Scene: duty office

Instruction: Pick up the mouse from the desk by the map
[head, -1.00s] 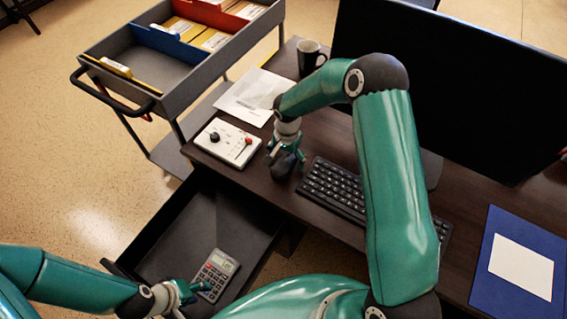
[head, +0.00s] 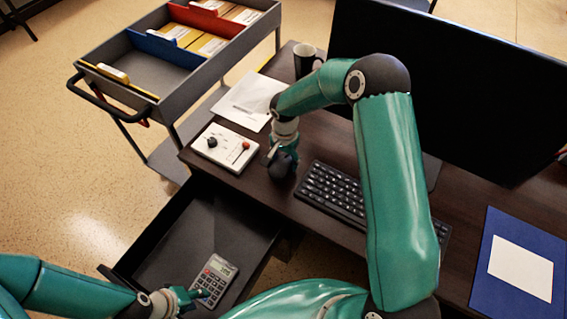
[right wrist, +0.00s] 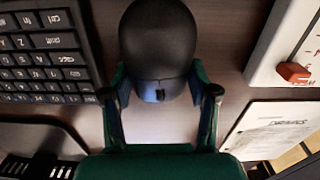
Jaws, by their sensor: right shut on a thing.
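The black mouse (head: 281,167) is on the dark desk (head: 325,140), between the keyboard and a white control box. In the right wrist view the mouse (right wrist: 158,40) lies between the two fingers of my right gripper (right wrist: 160,92), its button end towards the palm. My right gripper (head: 283,155) is shut on the mouse from above in the head view. I cannot tell whether the mouse is clear of the desk. My left gripper (head: 190,298) is at the calculator (head: 213,280) in the open drawer; its fingers are too small to read.
The keyboard (head: 335,190) is right of the mouse, the control box (head: 225,148) left. Papers (head: 248,100), a black mug (head: 304,58) and a large monitor (head: 450,90) stand behind. A blue folder (head: 485,290) lies right. The drawer (head: 160,250) is open; a trolley (head: 190,92) stands back left.

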